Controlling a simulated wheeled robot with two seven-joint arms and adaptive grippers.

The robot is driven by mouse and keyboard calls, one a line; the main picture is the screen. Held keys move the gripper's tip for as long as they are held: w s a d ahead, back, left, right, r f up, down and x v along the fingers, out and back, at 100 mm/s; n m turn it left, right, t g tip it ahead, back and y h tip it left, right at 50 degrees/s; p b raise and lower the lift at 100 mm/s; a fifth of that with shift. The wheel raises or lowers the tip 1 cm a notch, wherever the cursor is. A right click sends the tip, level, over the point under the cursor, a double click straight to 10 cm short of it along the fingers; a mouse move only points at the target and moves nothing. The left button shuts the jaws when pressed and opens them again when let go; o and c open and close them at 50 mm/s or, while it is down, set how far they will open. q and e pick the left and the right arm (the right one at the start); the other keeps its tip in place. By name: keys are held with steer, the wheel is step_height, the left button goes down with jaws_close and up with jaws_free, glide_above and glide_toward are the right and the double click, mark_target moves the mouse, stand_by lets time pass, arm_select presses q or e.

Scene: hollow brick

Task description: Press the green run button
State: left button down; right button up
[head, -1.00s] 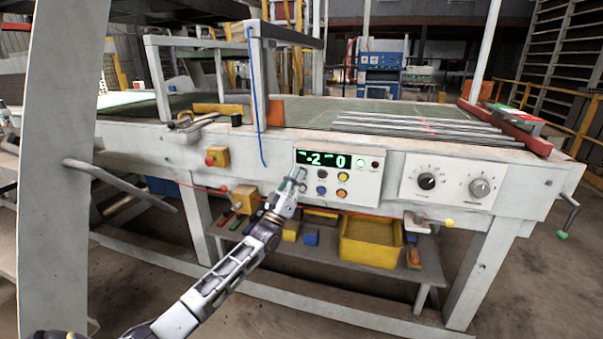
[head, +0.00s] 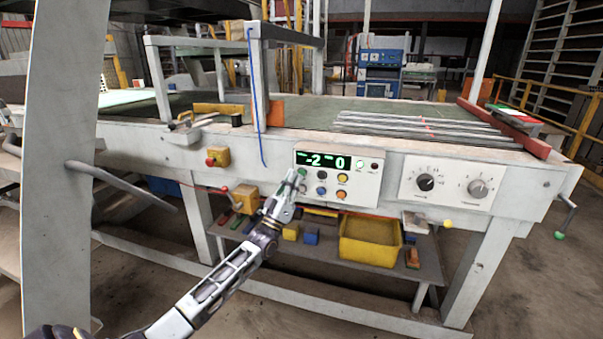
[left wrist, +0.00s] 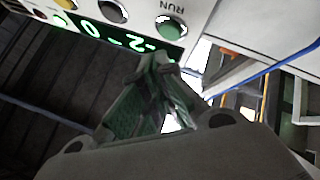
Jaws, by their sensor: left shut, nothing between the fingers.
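The green run button (head: 302,172) sits at the upper left of the button group on the white control panel, below the green-lit display (head: 323,160). In the left wrist view the button (left wrist: 170,28) shows whole, with the word RUN beside it. My left gripper (head: 294,179) is shut and empty, its tip just beside and below the button in the head view. In the left wrist view the gripper tips (left wrist: 160,62) point towards the panel, a little short of the button in the picture; contact does not show. My right gripper is not in view.
Black, blue, yellow and orange buttons (head: 341,195) sit close by on the panel. Two dials (head: 426,182) are to the right. A yellow bin (head: 369,243) stands on the shelf below.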

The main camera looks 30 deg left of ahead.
arm_select(q)
steer(key=shift+h, duration=0.3)
steer(key=s+p, duration=0.1)
steer(key=s, duration=0.1)
steer(key=s+d+p, duration=0.1)
steer(key=s, duration=0.1)
steer(key=shift+p, duration=0.3)
stand_by(0.6)
